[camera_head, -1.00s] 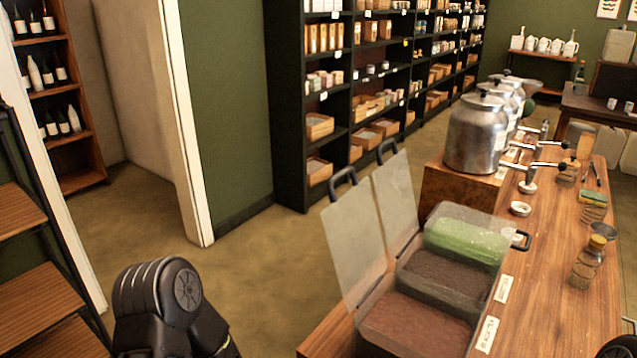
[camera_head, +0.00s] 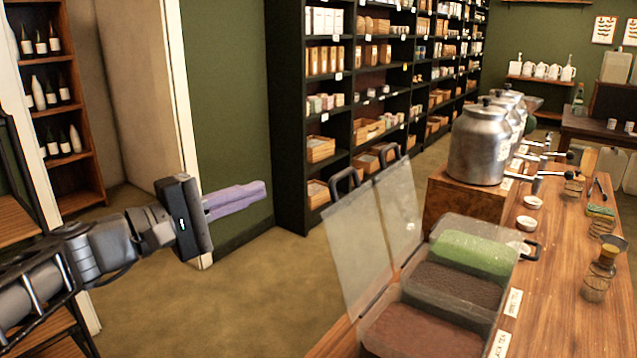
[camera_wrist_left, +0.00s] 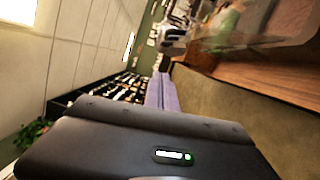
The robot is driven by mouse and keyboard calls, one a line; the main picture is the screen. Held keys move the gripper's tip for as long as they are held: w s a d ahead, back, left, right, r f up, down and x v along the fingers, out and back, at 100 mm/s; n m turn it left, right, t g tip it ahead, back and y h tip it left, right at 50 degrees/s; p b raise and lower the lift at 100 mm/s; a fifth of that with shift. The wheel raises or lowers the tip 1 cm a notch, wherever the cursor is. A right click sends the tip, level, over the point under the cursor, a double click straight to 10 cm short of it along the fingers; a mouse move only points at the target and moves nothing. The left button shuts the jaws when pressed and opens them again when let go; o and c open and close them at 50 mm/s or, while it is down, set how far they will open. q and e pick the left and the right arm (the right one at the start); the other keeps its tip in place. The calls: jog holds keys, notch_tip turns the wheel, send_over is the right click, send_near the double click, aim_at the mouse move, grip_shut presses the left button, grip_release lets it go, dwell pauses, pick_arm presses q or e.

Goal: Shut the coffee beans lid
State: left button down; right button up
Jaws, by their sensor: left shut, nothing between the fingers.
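A clear three-part bin stands on the wooden counter. Its middle compartment holds dark brown contents (camera_head: 455,284), which look like the coffee beans, though I cannot read that label. The see-through coffee beans lid (camera_head: 402,200) stands raised, leaning back, with a black handle on top. The nearest compartment's lid (camera_head: 350,245) is also raised, over reddish-brown contents (camera_head: 420,330). The lid over the green contents (camera_head: 475,252) is down. My left gripper (camera_head: 262,190), with purple fingers, is shut and empty, left of the raised lids and apart from them. Its fingers show in the left wrist view (camera_wrist_left: 161,80).
Metal canisters (camera_head: 478,145) on a wooden box stand behind the bin. Small cups and jars (camera_head: 597,275) sit along the counter (camera_head: 555,300). A black shelf (camera_head: 290,110) stands behind. Open floor (camera_head: 265,290) lies between my left arm and the bin.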

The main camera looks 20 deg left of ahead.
dwell(0.3)
pick_arm(q)
jog(key=w+d+p, duration=0.2)
jog(key=w+d, duration=0.4)
jog(key=d, duration=0.3)
jog(key=shift+w+d+r, duration=0.3)
jog(key=shift+w+r, duration=0.05)
jog(key=shift+r, duration=0.05)
